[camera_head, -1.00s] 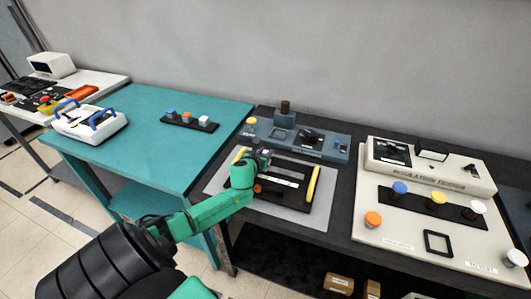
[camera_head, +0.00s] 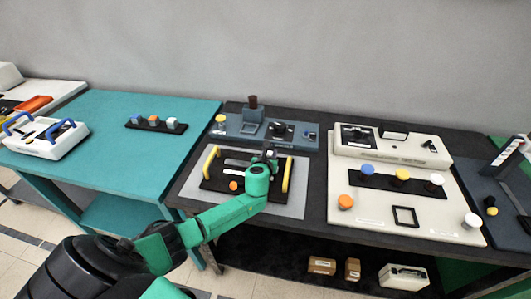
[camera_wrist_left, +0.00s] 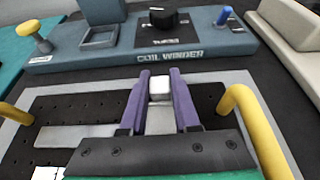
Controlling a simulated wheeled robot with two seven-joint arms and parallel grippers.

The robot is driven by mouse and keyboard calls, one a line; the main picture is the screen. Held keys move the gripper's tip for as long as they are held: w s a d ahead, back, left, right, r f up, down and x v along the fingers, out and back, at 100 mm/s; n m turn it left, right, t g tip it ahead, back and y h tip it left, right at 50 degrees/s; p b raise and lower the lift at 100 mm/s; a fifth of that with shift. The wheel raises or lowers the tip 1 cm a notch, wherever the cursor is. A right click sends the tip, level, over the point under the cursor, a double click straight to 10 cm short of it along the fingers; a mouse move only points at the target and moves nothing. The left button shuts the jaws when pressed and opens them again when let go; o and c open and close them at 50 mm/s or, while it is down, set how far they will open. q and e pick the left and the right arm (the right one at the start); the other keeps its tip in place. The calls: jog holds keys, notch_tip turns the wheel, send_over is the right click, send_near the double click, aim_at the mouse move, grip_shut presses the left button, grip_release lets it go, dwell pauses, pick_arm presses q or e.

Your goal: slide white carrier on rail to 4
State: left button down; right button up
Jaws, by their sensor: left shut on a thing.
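The board (camera_head: 213,184) with two yellow handles (camera_head: 288,174) lies on a grey mat on the dark table. A pale rail strip (camera_wrist_left: 75,137) runs across it. My left gripper (camera_head: 268,153) is over the right part of the board, near the right yellow handle. In the left wrist view its purple fingers (camera_wrist_left: 160,86) are shut on the white carrier (camera_wrist_left: 159,88), a small white block. No scale numbers along the rail can be read. My right gripper is not in view.
The blue-grey coil winder (camera_head: 232,131) stands just behind the board. A beige tester panel (camera_head: 370,211) with coloured knobs is to the right. A teal table (camera_head: 100,165) on the left carries a small rack of coloured blocks (camera_head: 156,126). Boxes (camera_head: 322,265) lie on the shelf below.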

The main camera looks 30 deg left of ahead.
pick_arm(q)
jog(key=c, duration=0.6)
grip_release()
jog(key=shift+w+d, duration=0.1)
jog(key=shift+d, duration=0.1)
jog(key=shift+c, duration=0.2)
jog(key=shift+s+r, duration=0.2)
jog(key=shift+s, duration=0.2)
jog(key=p+v, duration=0.1)
jog(key=v, duration=1.3)
jog(key=shift+d+p, duration=0.1)
jog(key=shift+p, duration=0.3)
jog(key=shift+w, duration=0.1)
